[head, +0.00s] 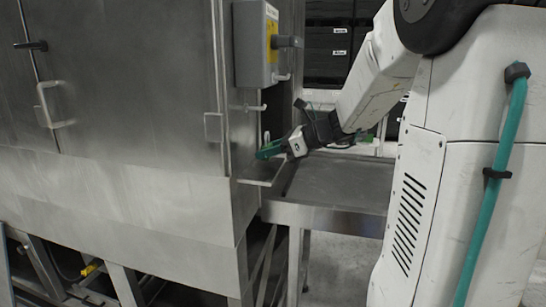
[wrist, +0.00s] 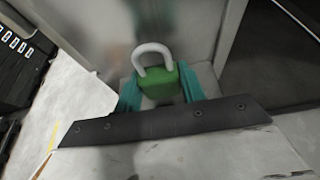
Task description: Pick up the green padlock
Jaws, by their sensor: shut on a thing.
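The green padlock (wrist: 160,86) shows in the wrist view, with a green body and a pale grey shackle pointing up in the picture. My gripper (wrist: 160,92) has its two teal fingers on either side of the padlock body and is shut on it. In the head view my gripper (head: 268,150) is beside the washer's side wall, above a small metal ledge (head: 262,181). The padlock cannot be made out clearly there. Whether it still touches the ledge cannot be told.
The steel washer cabinet (head: 130,120) fills the left. A grey switch box (head: 251,50) sits above my gripper. A steel table (head: 335,188) lies to the right of the ledge. Dark labelled bins (head: 328,52) stand at the back.

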